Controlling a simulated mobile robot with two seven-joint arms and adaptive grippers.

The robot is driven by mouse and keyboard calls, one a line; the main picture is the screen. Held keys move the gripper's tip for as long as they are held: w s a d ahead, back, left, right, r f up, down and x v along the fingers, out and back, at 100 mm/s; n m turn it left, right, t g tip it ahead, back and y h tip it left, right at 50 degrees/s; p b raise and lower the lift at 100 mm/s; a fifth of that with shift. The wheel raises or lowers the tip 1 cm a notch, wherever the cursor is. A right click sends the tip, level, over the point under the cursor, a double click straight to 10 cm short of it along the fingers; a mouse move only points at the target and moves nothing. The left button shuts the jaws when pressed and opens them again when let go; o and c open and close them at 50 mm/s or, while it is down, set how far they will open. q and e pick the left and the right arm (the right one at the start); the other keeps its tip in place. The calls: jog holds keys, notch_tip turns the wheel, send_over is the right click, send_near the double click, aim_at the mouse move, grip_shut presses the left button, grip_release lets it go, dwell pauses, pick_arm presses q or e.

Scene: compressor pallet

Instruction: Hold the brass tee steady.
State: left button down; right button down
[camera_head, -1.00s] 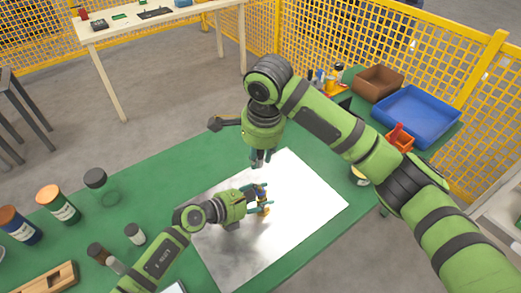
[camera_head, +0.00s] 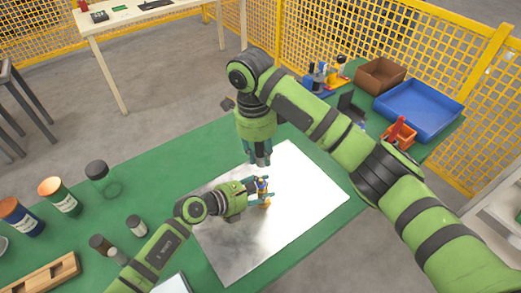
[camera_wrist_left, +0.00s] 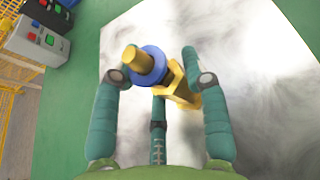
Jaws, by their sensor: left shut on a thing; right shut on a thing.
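The brass tee (camera_head: 264,198) is in my left gripper (camera_head: 257,190), above the bright metal plate (camera_head: 310,190) on the green table. In the left wrist view the tee (camera_wrist_left: 178,90) is tilted, with a blue ring (camera_wrist_left: 146,65) around its upper left part and a brass stub beyond the ring. My left gripper's teal fingers (camera_wrist_left: 160,92) stand around it and are shut on it; the exact contact is partly hidden. My right gripper (camera_head: 259,158) points down just behind the tee, apart from it. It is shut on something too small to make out.
Several jars stand at the left, including an orange-lidded one (camera_head: 60,197), near a wooden rack (camera_head: 45,280). The plate's right side is clear.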

send_over(261, 180)
jog(key=shift+a+f, duration=0.1)
jog(key=shift+f, duration=2.65)
jog(key=shift+f, duration=1.6)
jog(key=shift+w+r, duration=0.1)
jog(key=shift+r, duration=1.25)
jog(key=shift+n, duration=0.3)
jog(key=shift+f, duration=1.35)
jog(key=c, duration=0.9)
grip_release()
